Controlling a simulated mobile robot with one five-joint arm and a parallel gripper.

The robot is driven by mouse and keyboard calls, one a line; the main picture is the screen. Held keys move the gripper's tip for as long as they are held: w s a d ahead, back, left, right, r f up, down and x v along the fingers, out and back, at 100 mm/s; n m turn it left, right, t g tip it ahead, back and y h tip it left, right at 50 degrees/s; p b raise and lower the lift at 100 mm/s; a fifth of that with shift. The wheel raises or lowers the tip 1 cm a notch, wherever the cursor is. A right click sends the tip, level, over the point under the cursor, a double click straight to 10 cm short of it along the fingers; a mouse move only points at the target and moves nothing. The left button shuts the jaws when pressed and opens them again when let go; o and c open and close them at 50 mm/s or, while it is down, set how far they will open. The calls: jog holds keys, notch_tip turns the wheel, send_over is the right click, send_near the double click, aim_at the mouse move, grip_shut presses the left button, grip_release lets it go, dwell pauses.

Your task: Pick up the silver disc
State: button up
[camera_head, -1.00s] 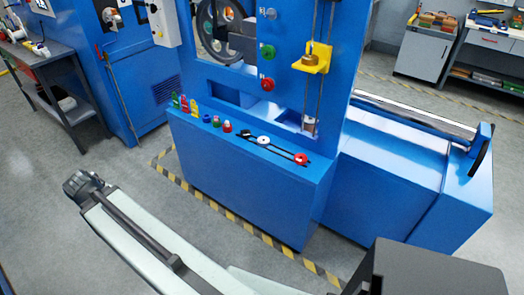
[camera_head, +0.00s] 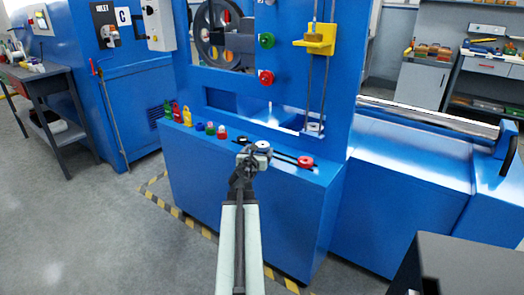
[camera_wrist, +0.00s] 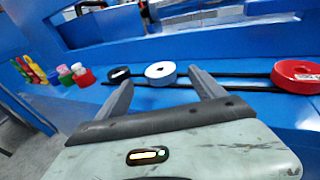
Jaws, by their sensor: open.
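A pale silver-white disc (camera_head: 263,146) with a dark centre hole lies on the blue machine's ledge (camera_head: 245,170). In the wrist view this disc (camera_wrist: 160,70) sits beyond and between my fingertips. My gripper (camera_head: 254,156) is at the ledge, just in front of the disc. In the wrist view my gripper (camera_wrist: 160,80) is open, with one finger on each side and nothing held. Whether a fingertip touches the disc, I cannot tell.
A red disc (camera_wrist: 297,75) lies right of the silver one, along dark slots. A dark disc (camera_wrist: 119,74) is close on its left. Small coloured pieces (camera_wrist: 72,74) stand further left. A yellow bracket (camera_head: 318,40) and vertical rods rise behind the ledge.

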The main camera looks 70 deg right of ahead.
aim_at(262, 145)
jog(key=d, duration=0.4)
jog(key=d+f, duration=0.1)
jog(key=d, duration=0.1)
jog(key=shift+w+b, duration=0.4)
jog(key=shift+a, duration=0.1)
grip_shut()
notch_tip(262, 145, up, 10)
jog(key=p, duration=1)
